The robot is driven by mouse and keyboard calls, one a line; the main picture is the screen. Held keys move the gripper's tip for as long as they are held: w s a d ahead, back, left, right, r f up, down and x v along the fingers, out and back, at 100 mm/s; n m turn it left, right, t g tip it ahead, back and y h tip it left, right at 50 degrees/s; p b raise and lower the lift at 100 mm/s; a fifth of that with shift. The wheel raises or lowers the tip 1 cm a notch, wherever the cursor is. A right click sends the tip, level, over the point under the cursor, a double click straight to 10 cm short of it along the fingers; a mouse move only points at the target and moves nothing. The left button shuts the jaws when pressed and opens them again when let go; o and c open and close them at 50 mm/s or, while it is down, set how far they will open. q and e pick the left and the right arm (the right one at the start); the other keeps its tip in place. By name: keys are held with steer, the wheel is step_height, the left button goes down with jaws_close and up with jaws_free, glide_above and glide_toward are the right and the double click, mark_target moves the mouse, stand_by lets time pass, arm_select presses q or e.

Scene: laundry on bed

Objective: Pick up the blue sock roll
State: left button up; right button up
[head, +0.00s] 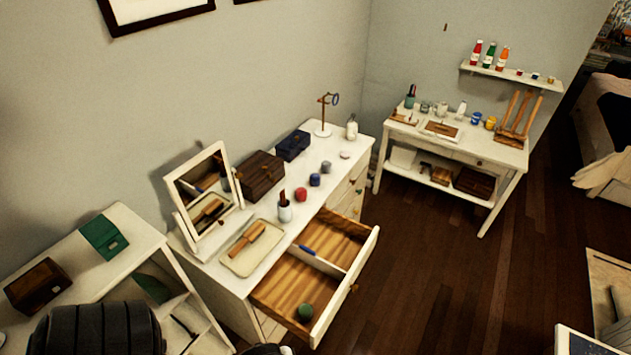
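The blue sock roll (315,180) sits on the white dresser top (216,271), near its front edge. It stands between a red roll (301,194) and a grey-blue roll (326,167), with small gaps between them. Nothing covers it. Neither of my grippers can be made out; only dark parts that look like mine show along the bottom left edge.
The dresser's divided drawer (361,262) is pulled out, with a green roll (305,312) and a blue pen-like item (307,249) inside. A cup with a brush (285,211), a tray (238,262), a mirror (205,190) and boxes (261,175) surround the rolls. Open floor (420,270) lies right.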

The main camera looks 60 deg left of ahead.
arm_select(q)
steer(key=shift+o, duration=0.3)
steer(key=o, duration=0.9)
